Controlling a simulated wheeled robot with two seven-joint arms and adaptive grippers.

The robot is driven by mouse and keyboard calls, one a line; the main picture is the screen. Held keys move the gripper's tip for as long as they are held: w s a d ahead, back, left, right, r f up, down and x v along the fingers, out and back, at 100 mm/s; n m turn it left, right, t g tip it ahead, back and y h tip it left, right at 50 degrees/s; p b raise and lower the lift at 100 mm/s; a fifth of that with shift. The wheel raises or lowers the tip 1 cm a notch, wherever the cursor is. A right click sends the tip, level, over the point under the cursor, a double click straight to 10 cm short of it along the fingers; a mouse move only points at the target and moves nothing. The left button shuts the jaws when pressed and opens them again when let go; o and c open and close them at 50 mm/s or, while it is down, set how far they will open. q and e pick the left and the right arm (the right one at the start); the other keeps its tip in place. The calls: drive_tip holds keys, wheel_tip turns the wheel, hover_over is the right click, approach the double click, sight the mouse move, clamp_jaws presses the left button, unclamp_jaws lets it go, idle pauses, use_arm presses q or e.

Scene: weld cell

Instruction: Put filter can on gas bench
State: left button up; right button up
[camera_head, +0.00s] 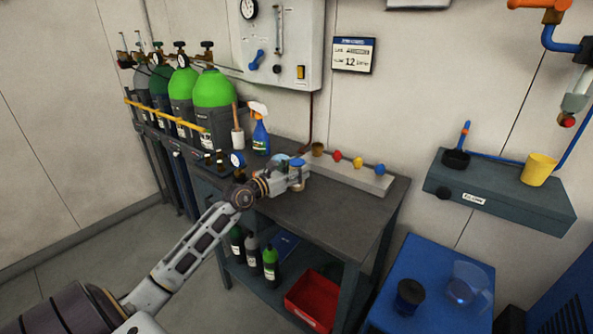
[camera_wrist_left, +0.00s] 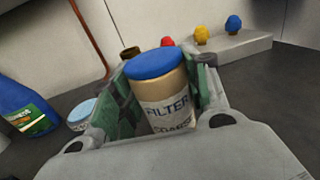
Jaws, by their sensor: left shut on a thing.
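The filter can (camera_wrist_left: 165,95) is a tan cylinder with a blue lid and a white label reading FILTER. My left gripper (camera_head: 297,175) is shut on it, with green-padded fingers on both sides of the can in the left wrist view (camera_wrist_left: 158,100). In the head view the can's blue lid (camera_head: 297,162) shows at the gripper's tip. The gas bench (camera_head: 330,222) is a dark table against the wall. The can is over the bench top, upright or nearly so; I cannot tell whether its base touches. My right gripper is not in view.
A blue-lidded jar (camera_wrist_left: 82,114) and a blue spray bottle (camera_head: 260,135) stand left of the can. A grey block with coloured knobs (camera_head: 350,175) lies behind. Green gas cylinders (camera_head: 212,100) stand at left. The bench's front right is clear.

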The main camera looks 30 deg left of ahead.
use_arm(q)
drive_tip(key=shift+f, duration=0.15)
drive_tip(key=o, duration=1)
drive_tip(key=shift+o, duration=0.2)
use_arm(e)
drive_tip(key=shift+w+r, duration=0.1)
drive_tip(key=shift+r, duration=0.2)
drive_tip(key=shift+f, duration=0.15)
